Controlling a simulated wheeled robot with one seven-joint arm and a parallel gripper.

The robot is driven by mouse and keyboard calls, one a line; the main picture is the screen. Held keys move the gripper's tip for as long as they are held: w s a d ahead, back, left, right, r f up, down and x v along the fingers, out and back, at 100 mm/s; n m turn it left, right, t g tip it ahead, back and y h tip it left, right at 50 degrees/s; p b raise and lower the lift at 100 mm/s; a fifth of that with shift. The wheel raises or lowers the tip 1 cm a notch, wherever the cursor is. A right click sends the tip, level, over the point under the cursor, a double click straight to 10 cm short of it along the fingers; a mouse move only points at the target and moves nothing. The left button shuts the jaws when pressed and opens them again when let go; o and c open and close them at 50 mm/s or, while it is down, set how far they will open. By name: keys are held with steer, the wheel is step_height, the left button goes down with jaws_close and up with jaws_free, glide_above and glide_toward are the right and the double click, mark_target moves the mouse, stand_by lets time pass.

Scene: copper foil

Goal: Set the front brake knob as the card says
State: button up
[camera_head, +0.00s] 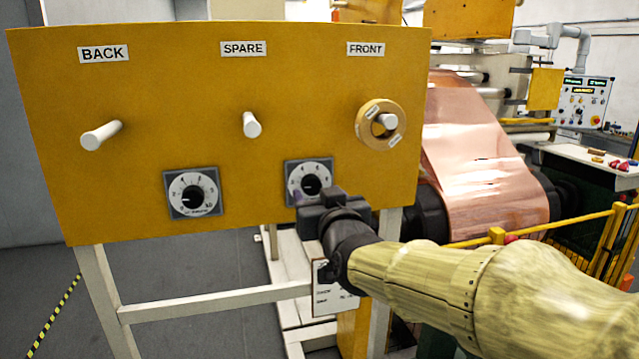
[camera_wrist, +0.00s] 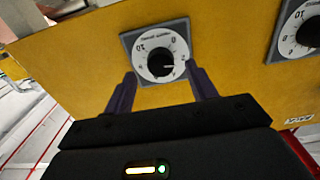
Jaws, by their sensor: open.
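The brake panel (camera_head: 150,130) is yellow, with BACK, SPARE and FRONT labels. Its right-hand dial (camera_head: 292,169), on the FRONT side, has a black knob (camera_head: 311,185). The knob also shows in the wrist view (camera_wrist: 162,66), upside down, with a numbered white face; its exact setting is too small to read surely. My gripper (camera_head: 310,203) is open just in front of and below this dial in the head view. In the wrist view its dark fingers (camera_wrist: 160,88) are spread either side of the knob, apparently not touching it. A white card (camera_head: 334,301) hangs below, partly hidden by my arm; its text is unreadable.
A second dial (camera_head: 192,193) sits lower left, also at the wrist view's right edge (camera_wrist: 303,28). White pegs (camera_head: 101,136) stick out of the panel; a yellow ring (camera_head: 367,124) is around the FRONT peg (camera_head: 387,121). Copper foil (camera_head: 480,150) and yellow railing (camera_head: 560,226) stand right.

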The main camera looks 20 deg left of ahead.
mark_target(313, 189)
steer(key=shift+p+x, duration=0.5)
steer(key=shift+x, duration=1.1)
steer(key=c, duration=1)
